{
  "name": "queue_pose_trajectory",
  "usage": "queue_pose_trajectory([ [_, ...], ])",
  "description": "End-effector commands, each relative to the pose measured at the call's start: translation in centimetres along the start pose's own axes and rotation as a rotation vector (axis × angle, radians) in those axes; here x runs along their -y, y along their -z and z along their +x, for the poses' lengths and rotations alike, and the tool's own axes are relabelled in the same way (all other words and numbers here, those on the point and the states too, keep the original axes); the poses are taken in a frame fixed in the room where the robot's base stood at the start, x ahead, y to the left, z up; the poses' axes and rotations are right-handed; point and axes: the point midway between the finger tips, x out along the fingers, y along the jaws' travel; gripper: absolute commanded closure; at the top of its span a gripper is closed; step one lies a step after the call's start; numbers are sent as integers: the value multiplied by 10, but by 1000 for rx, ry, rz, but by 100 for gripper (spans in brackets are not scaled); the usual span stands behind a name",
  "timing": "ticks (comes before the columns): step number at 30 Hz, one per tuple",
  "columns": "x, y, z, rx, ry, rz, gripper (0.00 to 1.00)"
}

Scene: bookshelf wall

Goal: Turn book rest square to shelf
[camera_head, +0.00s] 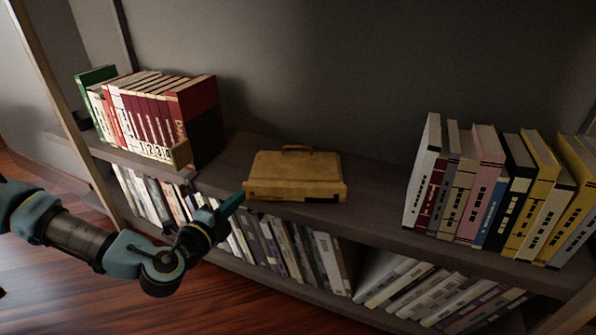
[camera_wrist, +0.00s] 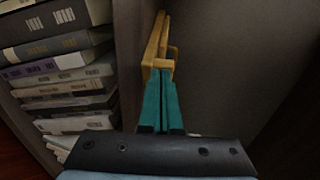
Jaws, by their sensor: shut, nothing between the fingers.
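The book rest (camera_head: 295,175) is a tan-yellow, case-like piece with a small handle at its back. It lies on the upper shelf (camera_head: 375,208) between two groups of books. Its front edge runs nearly level in the head view while the shelf edge slopes down to the right, so it sits at an angle, left front corner nearest the edge. My gripper (camera_head: 238,204) is shut and empty, its green fingertips at that left front corner. In the wrist view the shut fingers (camera_wrist: 163,100) reach to the yellow rest (camera_wrist: 158,52); I cannot tell whether they touch.
Red and white books (camera_head: 150,115) with a small tan block (camera_head: 181,155) stand left of the rest. Mixed books (camera_head: 490,190) stand at the right. The lower shelf holds several more books (camera_head: 290,250). Shelf right of the rest is clear.

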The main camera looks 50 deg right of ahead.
Motion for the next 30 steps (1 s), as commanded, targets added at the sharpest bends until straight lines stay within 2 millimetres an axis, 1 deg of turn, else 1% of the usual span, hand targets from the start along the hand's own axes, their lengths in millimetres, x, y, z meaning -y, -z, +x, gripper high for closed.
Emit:
queue_pose_trajectory([
  [21, 5, 0, 40, 0, 1, 1, 100],
  [30, 5, 0, 43, 0, 1, -1, 100],
])
